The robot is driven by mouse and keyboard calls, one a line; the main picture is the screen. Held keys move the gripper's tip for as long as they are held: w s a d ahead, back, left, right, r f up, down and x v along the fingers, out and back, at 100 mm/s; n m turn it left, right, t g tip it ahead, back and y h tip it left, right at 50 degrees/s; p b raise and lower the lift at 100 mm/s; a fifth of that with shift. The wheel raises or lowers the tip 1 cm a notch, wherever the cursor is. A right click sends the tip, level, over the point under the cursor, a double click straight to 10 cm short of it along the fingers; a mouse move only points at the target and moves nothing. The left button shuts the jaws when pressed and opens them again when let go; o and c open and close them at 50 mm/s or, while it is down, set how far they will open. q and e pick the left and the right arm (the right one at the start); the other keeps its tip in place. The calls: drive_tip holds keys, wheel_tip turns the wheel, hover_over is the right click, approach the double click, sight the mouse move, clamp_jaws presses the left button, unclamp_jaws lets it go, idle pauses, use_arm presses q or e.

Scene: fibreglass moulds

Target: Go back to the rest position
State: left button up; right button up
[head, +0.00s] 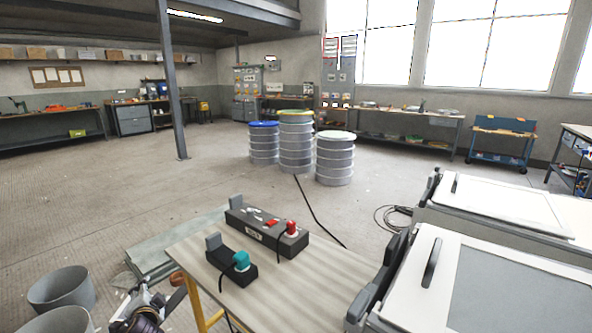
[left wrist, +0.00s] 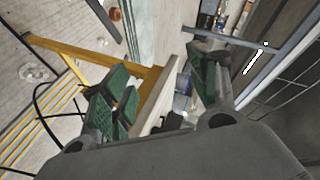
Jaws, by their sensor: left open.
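My left gripper (head: 150,305) is at the lower left of the head view, beside the left edge of the wooden-topped table (head: 325,276). In the left wrist view the two green-padded fingers of my left gripper (left wrist: 162,88) stand apart with nothing between them. The table's edge and yellow leg (left wrist: 95,60) show behind the fingers there. My right gripper is in neither view.
On the table are a black box with a teal connector (head: 241,261) and a longer box with a red connector (head: 291,229). Grey buckets (head: 62,288) stand at lower left. White-lidded machines (head: 500,205) fill the right. Drums (head: 296,140) stand beyond open floor.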

use_arm(q)
drive_tip(key=s+d+f+n+g+h, duration=0.2)
drive_tip(key=s+d+f+g+h, duration=0.2)
drive_tip(key=s+d+f, duration=0.8)
drive_tip(key=s+d+f+n+g+h+p, duration=0.1)
drive_tip(key=s+d+f+g, duration=0.5)
drive_tip(key=s+d+f, duration=0.7)
drive_tip(key=s+d+n+h, duration=0.1)
drive_tip(key=s+h, duration=0.1)
drive_tip(key=s, duration=0.3)
drive_tip(key=shift+n+h, duration=0.3)
drive_tip(key=shift+h, duration=0.1)
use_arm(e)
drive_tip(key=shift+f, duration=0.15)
use_arm(q)
drive_tip(key=shift+s+f, duration=0.1)
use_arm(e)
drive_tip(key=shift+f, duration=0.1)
